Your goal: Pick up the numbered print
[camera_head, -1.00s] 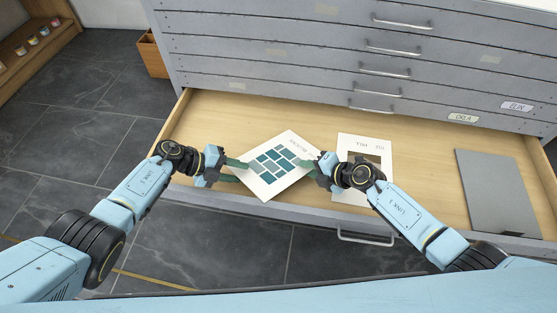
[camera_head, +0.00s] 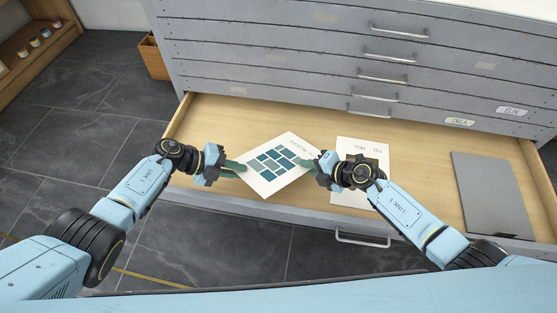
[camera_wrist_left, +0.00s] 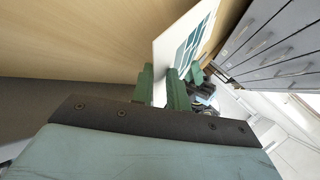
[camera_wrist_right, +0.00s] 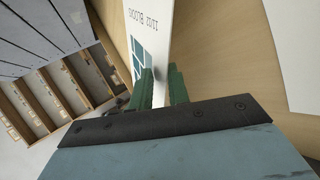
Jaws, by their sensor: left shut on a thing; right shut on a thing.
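A white print with a grid of teal and grey blocks (camera_head: 270,167) is held between my two grippers over the open drawer. It lies at an angle in the head view. My left gripper (camera_head: 236,168) is shut on its left edge; the green fingers pinch the sheet in the left wrist view (camera_wrist_left: 160,88). My right gripper (camera_head: 310,163) is shut on its right edge. In the right wrist view the print (camera_wrist_right: 150,30) stands between the green fingers, with lettering that looks like "11/12 BLOCK". Its exact height above the drawer floor is hard to tell.
A second white print (camera_head: 349,197) lies in the drawer, partly behind my right gripper. A grey board (camera_head: 487,190) lies at the drawer's right. The open wooden drawer (camera_head: 225,117) sits under a grey cabinet (camera_head: 290,50). A wooden box (camera_head: 152,57) stands on the floor at left.

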